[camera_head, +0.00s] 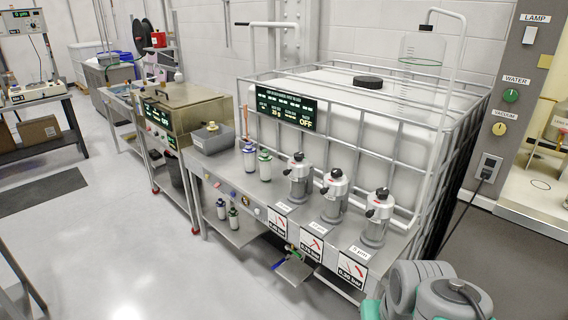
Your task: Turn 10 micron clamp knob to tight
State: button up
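Three grey metal filter housings with dark clamp knobs on top stand in a row on the steel bench: a left housing (299,183), a middle housing (334,202) and a right housing (376,222). Their knobs are the left knob (298,157), the middle knob (336,173) and the right knob (382,193). Small micron labels lie in front of them. The right label (360,252) looks like 5 µm; the middle label (318,228) may read 10 µm but is too small to be sure. I cannot tell how tight any knob is. My gripper is not in view; only my grey arm links show at bottom right.
A white caged tank (350,100) stands behind the housings. Pressure signs (312,246) hang on the bench front. Two small bottles (249,160) and a digital display (285,108) are to the left. Open floor (150,250) lies left of the bench.

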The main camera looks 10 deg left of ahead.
aim_at(336, 173)
jog(key=u, duration=0.4)
jog(key=i, duration=1.35)
jog(key=z, duration=0.5)
